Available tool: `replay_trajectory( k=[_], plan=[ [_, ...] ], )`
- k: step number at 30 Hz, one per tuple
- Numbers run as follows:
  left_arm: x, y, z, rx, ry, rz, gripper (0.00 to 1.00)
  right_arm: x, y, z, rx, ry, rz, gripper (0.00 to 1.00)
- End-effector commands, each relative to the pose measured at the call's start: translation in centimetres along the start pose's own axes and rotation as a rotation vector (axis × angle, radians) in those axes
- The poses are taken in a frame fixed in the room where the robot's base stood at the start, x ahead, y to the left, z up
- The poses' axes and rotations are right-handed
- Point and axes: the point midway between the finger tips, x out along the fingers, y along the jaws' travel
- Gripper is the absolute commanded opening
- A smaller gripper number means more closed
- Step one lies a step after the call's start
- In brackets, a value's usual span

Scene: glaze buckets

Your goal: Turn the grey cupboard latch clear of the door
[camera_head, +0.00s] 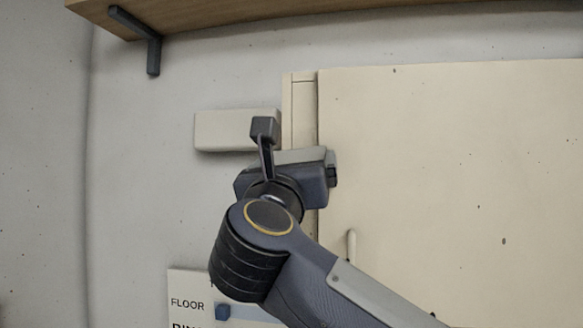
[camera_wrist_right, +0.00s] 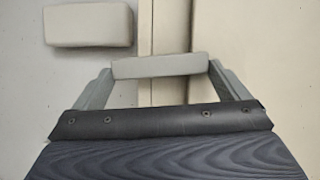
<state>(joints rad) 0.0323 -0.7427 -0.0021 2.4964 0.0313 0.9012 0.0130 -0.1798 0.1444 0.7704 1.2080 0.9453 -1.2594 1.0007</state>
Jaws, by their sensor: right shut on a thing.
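The grey latch (camera_wrist_right: 160,66) is a pale bar lying level in the right wrist view, across the door frame. Its right end overlaps the edge of the cream cupboard door (camera_head: 430,160). In the head view only a light strip of the latch (camera_head: 302,155) shows above my gripper. My right gripper (camera_head: 305,166) is shut on the latch, with one finger at each end of the bar. Its body hides most of the latch from the head camera. My left gripper is not in view.
A cream box (camera_head: 215,131) is fixed to the wall just left of the latch. A wooden shelf (camera_head: 250,14) with a dark bracket (camera_head: 153,55) is above. A door handle (camera_head: 351,245) is right of my wrist. A sign (camera_head: 187,304) is below left.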

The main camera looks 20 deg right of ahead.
Motion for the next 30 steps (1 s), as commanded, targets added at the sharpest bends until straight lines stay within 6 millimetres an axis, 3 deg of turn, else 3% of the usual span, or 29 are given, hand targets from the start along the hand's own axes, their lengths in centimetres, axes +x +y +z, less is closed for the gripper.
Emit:
replay_trajectory(
  k=[30],
  plan=[
    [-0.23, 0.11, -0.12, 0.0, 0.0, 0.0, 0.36, 0.17, -1.15, 0.65, -0.853, -0.001, 0.36, 0.72]
  ],
)
